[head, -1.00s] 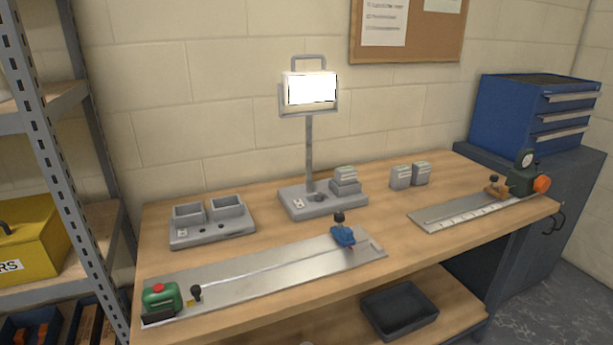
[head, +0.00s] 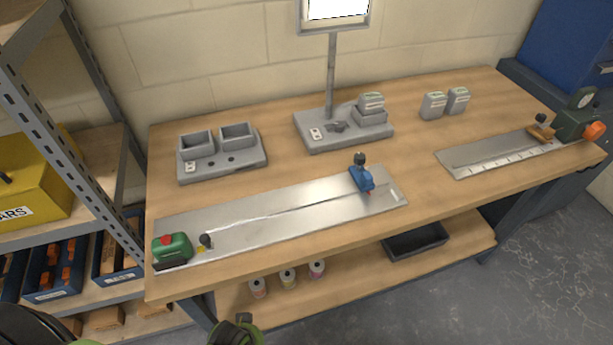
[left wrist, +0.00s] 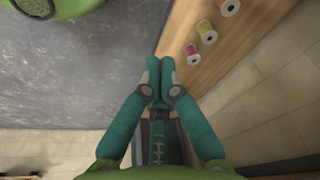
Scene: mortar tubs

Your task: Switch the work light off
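The work light (head: 332,75) stands at the back of the bench in the head view. Its lamp panel (head: 337,8) is cut by the top edge and glows bright white. Its grey base (head: 345,140) carries a small pale rocker-like switch plate (head: 317,133) at the left, a dark knob-like part (head: 337,127) in the middle and a grey battery-like block (head: 371,103) seated at the right. My left gripper (left wrist: 160,72) shows in the left wrist view with its teal fingers together and nothing visible between them, above floor and the lower shelf's edge. My right gripper is not in view.
A grey two-bay charger (head: 222,162) stands left of the light, and two grey blocks (head: 445,105) stand right. A metal plate with a rail (head: 290,215) lies in front, with a green box (head: 172,248) at its left end. Thread-like spools (head: 288,280) stand on the lower shelf.

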